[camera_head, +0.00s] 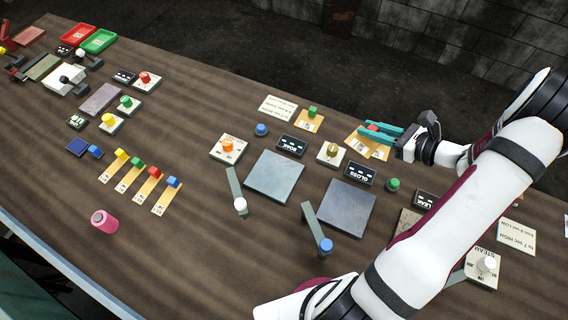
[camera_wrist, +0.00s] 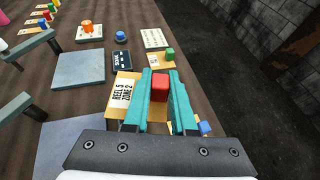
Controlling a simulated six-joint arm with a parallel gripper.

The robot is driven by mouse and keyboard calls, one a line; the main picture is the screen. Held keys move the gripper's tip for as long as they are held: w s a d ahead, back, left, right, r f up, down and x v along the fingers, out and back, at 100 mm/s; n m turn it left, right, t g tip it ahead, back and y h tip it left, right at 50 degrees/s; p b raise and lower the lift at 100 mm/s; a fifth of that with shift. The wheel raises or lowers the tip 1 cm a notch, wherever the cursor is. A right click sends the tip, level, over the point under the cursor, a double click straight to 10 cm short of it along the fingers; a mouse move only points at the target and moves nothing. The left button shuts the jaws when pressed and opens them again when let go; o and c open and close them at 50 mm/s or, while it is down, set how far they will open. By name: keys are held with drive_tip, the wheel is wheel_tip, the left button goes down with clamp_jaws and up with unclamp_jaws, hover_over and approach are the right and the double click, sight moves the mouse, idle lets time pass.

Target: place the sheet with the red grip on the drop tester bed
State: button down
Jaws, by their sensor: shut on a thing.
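The tan sheet (camera_wrist: 122,93), with a white label reading what looks like REEL 5 ZONE 2, carries a red grip (camera_wrist: 161,88). My gripper (camera_wrist: 160,90) has its two teal fingers on either side of the red grip and is shut on it. In the head view, my gripper (camera_head: 380,131) is at the right, near the table's far edge, with the red grip (camera_head: 373,126) between its fingers. I cannot tell whether the sheet is lifted off the table. No readable label marks the drop tester bed, so I cannot tell which plate it is.
A sheet with a green grip (camera_head: 312,112) lies left of my gripper. Two grey plates (camera_head: 275,177) (camera_head: 346,206) with levers sit nearer. Far left are a purplish plate (camera_head: 100,98), a greenish plate (camera_head: 43,67) and red and green trays (camera_head: 98,41). Several sheets with coloured grips lie left of centre.

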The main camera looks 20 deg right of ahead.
drive_tip(key=s+a+r+n+g+y, duration=0.1)
drive_tip(key=s+a+n+g+y, duration=0.15)
drive_tip(key=a, duration=0.95)
drive_tip(key=n+y, duration=0.1)
hover_over(279, 167)
wheel_tip(279, 167, down, 7)
drive_tip(key=shift+r, duration=0.1)
wheel_tip(279, 167, down, 3)
drive_tip(key=shift+a+f, duration=0.1)
drive_tip(key=shift+f, duration=0.4)
drive_tip(key=c, duration=0.7)
unclamp_jaws()
drive_tip(key=shift+f, duration=0.1)
drive_tip(key=shift+c, duration=0.2)
